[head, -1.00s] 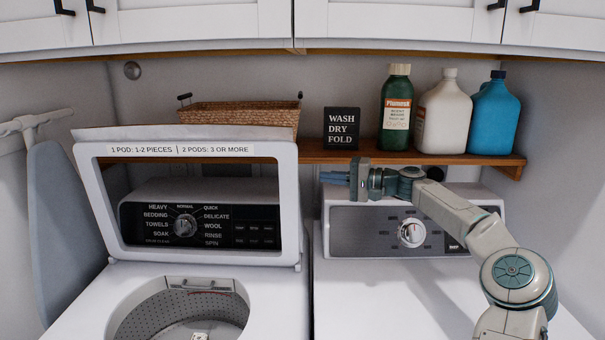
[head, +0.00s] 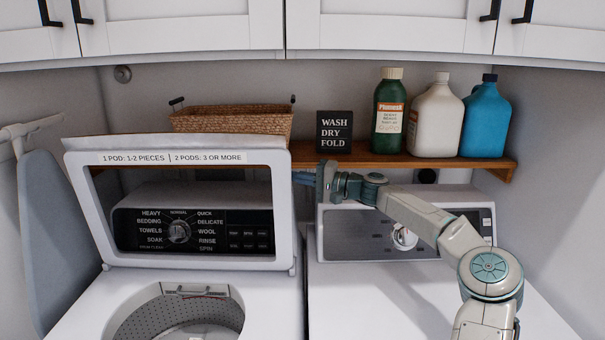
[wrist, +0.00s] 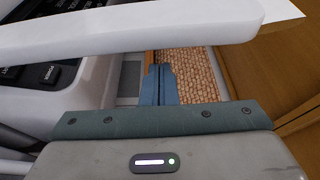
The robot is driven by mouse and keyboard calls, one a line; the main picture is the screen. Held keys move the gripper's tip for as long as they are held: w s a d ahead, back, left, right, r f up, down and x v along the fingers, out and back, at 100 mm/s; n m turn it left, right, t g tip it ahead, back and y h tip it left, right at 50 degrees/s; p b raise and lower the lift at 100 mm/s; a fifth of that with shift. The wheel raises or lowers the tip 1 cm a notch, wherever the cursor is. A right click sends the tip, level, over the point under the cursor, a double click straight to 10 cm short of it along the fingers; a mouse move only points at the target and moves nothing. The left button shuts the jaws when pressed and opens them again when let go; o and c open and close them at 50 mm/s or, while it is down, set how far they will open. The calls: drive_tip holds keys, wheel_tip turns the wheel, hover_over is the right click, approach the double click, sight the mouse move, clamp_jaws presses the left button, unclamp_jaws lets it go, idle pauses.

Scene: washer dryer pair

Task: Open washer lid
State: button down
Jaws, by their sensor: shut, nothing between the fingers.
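The washer lid (head: 280,215) stands raised, nearly upright, at the back of the washer (head: 265,300) on the left. A label runs along its top edge, and the control panel shows through its window. The drum below is uncovered. My gripper (head: 302,178) is at the lid's right edge, near its upper part; its fingertips are partly hidden by the lid. In the wrist view my gripper (wrist: 159,85) has its blue fingers together and empty, with the white lid edge (wrist: 130,30) crossing just beyond them. I cannot tell whether they touch.
A wooden shelf (head: 410,166) behind holds a wicker basket (head: 232,123), a black sign (head: 334,131) and several bottles. The dryer (head: 375,300) stands on the right under my arm. An ironing board (head: 50,235) leans at the left. Cabinets (head: 390,25) hang above.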

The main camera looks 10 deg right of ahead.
sight(284, 187)
drive_tip(key=shift+s+a+f, duration=0.1)
drive_tip(key=shift+s+a, duration=0.15)
drive_tip(key=shift+s, duration=0.4)
drive_tip(key=shift+n, duration=0.9)
drive_tip(key=s+b, duration=0.1)
drive_tip(key=b, duration=0.2)
drive_tip(key=s+b, duration=0.2)
drive_tip(key=b, duration=0.1)
drive_tip(key=s+f+b, duration=0.1)
drive_tip(key=b, duration=0.1)
drive_tip(key=shift+s+a+b, duration=0.2)
drive_tip(key=shift+a+b, duration=0.2)
drive_tip(key=shift+s+a+r+y+b, duration=0.1)
drive_tip(key=shift+s+y+b, duration=0.2)
drive_tip(key=shift+b, duration=0.1)
drive_tip(key=shift+s+r, duration=0.1)
drive_tip(key=shift+r, duration=0.1)
